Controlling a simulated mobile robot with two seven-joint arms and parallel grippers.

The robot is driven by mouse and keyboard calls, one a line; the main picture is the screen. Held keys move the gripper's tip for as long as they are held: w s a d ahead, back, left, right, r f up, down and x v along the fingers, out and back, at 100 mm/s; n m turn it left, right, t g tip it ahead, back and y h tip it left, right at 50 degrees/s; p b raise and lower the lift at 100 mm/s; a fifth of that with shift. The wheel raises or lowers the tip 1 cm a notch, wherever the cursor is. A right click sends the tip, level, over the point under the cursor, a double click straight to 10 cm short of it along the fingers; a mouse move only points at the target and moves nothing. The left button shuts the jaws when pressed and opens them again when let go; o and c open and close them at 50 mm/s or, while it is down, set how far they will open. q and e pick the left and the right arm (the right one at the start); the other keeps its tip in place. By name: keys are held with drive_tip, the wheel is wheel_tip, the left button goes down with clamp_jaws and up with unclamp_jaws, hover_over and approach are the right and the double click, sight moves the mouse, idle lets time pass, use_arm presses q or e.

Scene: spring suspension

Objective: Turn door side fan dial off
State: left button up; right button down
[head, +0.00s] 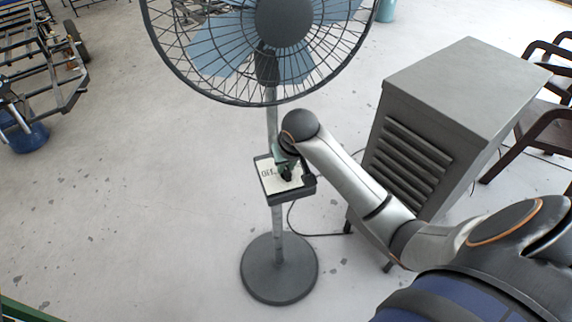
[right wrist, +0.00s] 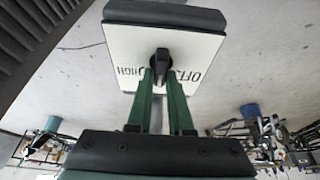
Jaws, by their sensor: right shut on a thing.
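The pedestal fan (head: 285,20) stands on a round base (head: 279,269), with a control box (head: 268,182) on its pole. The box has a white face lettered "Off"; "OFF" and "HIGH" show on the white face (right wrist: 128,42) in the right wrist view. A dark dial (head: 287,175) sits mid-face, and it also shows in the right wrist view (right wrist: 161,60). My right gripper (head: 284,164) is at the face, its green fingers (right wrist: 162,76) shut on the dial. The fingers partly hide the dial, and I cannot tell its setting. My left gripper is out of view.
A grey louvred cabinet (head: 465,75) stands right of the fan, with brown chairs (head: 535,125) beyond it. A metal frame cart (head: 40,65) and a blue container (head: 27,137) are at the far left. The floor left of the fan is clear.

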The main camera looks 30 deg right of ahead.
drive_tip(key=shift+n, duration=0.4)
drive_tip(key=n+y, duration=0.2)
drive_tip(key=n, duration=0.2)
drive_tip(key=shift+n, duration=0.3)
drive_tip(key=n+y, duration=0.1)
drive_tip(key=n, duration=0.2)
drive_tip(key=n+y, duration=0.1)
drive_tip(key=n, duration=0.2)
drive_tip(key=shift+g, duration=0.4)
drive_tip(key=shift+a+n, duration=0.1)
drive_tip(key=shift+n, duration=0.3)
drive_tip(key=c, duration=0.8)
unclamp_jaws()
drive_tip(key=v, duration=1.2)
drive_tip(key=shift+d+r, duration=0.25)
drive_tip(key=shift+r, duration=0.05)
